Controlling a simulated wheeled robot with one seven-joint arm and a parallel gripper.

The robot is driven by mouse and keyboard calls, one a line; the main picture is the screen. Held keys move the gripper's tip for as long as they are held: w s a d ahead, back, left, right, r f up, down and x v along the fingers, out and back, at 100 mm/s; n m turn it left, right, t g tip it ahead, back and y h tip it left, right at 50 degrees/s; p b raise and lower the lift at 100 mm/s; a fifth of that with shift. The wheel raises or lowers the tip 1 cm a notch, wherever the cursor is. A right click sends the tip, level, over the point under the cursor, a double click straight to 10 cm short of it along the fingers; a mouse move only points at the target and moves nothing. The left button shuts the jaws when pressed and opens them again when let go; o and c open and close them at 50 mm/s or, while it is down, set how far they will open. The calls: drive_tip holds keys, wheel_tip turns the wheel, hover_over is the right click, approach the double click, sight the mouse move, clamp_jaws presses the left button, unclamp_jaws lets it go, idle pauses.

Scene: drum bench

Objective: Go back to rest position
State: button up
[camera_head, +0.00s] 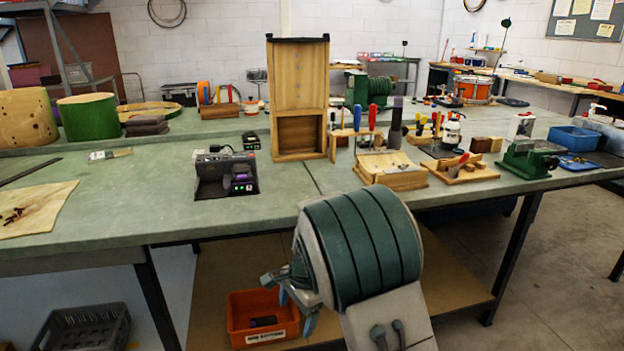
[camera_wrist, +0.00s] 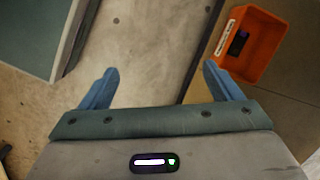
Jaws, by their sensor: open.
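My gripper (camera_head: 297,312) is in front of the bench, below its top, beside my large green and grey arm link. In the wrist view my gripper (camera_wrist: 161,82) has its two blue fingers wide apart, with bare floor between them and nothing held. An orange bin (camera_head: 290,299) with a white label stands on the lower shelf, just behind and left of the gripper in the head view. The bin also shows at the upper right of the wrist view (camera_wrist: 268,50), beyond the right finger, with a dark block (camera_wrist: 238,42) inside.
The green bench top (camera_head: 120,215) spans the view, with a dark charger (camera_head: 222,175), a wooden cabinet (camera_head: 299,90), tool blocks and a green vise (camera_head: 528,160). A grey crate (camera_head: 85,328) stands at lower left. The floor at right (camera_head: 560,270) is clear.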

drive_tip(key=s+d+r+n+t+p, duration=0.1)
drive_tip(key=s+d+r+n+p, duration=0.2)
drive_tip(key=s+d+r+p, duration=0.3)
drive_tip(key=s+d+r+n+t+h+p, duration=0.1)
drive_tip(key=s+d+r+n+p, duration=0.3)
drive_tip(key=r, duration=1.1)
drive_tip(key=s+d+r+n+t+h+p, duration=0.1)
drive_tip(key=s+d+r+n+p, duration=0.2)
drive_tip(key=s+d+r+p, duration=0.4)
drive_tip(key=s+d+r, duration=0.1)
drive_tip(key=s+r, duration=0.3)
drive_tip(key=s, duration=0.1)
drive_tip(key=shift+d+r+p, duration=0.25)
drive_tip(key=shift+p, duration=0.15)
